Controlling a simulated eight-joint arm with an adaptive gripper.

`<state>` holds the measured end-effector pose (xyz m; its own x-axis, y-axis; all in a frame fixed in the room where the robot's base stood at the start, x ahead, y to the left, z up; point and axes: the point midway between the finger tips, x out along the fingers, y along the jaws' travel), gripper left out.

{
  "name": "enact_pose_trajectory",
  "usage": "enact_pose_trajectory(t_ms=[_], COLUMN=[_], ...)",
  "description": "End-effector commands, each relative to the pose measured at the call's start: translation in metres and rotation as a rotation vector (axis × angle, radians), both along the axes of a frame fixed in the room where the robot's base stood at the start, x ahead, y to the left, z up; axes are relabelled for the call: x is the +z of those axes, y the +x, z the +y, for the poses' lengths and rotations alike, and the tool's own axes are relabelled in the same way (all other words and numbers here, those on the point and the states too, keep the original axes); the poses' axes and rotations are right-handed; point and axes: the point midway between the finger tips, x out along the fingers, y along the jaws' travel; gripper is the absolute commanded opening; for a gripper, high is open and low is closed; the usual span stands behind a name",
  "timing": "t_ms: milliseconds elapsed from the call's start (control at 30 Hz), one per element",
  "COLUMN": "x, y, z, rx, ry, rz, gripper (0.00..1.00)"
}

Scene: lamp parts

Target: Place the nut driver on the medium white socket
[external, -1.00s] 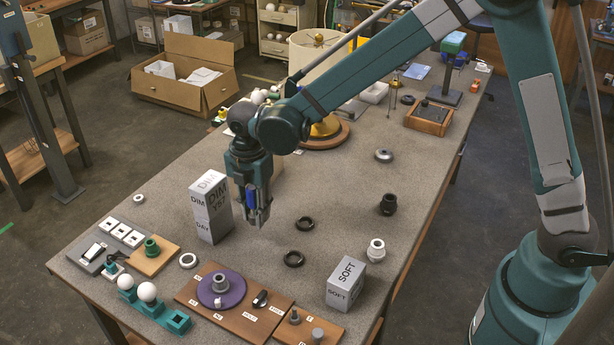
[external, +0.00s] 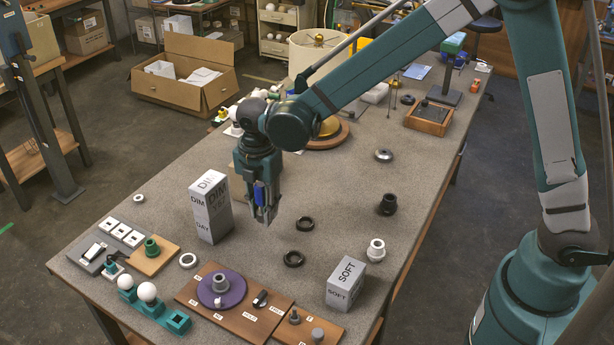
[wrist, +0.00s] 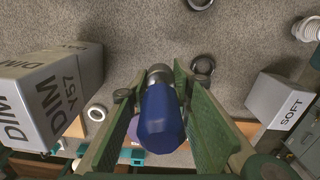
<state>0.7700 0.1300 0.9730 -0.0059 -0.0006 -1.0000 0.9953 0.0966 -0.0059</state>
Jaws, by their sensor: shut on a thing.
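The nut driver has a blue handle and a grey metal end, and it shows in the wrist view (wrist: 162,120) and as a blue spot in the external view (external: 260,194). My gripper (external: 264,216) is shut on it and holds it above the middle of the table. A white threaded socket (external: 376,250) stands behind the SOFT box, to the right of my gripper and apart from it. It also shows at the upper right of the wrist view (wrist: 306,27). I cannot tell whether it is the medium one.
The tall DIM box (external: 212,212) stands close left of my gripper. The SOFT box (external: 344,284) is at the front right. Black rings (external: 294,258) and a black socket (external: 388,204) lie between. A wooden board with a purple disc (external: 222,289) is in front.

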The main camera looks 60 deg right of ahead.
Motion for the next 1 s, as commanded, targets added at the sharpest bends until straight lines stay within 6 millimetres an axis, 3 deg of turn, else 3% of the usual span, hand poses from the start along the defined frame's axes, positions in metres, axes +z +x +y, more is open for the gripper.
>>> enact_pose_trajectory(t_ms=[500, 1000], x=[0.034, 0.055], y=[-0.089, -0.185], z=[-0.042, -0.078], rx=[0.017, 0.036], ry=[0.000, 0.000], rz=[0.001, 0.002], gripper=[0.09, 0.09])
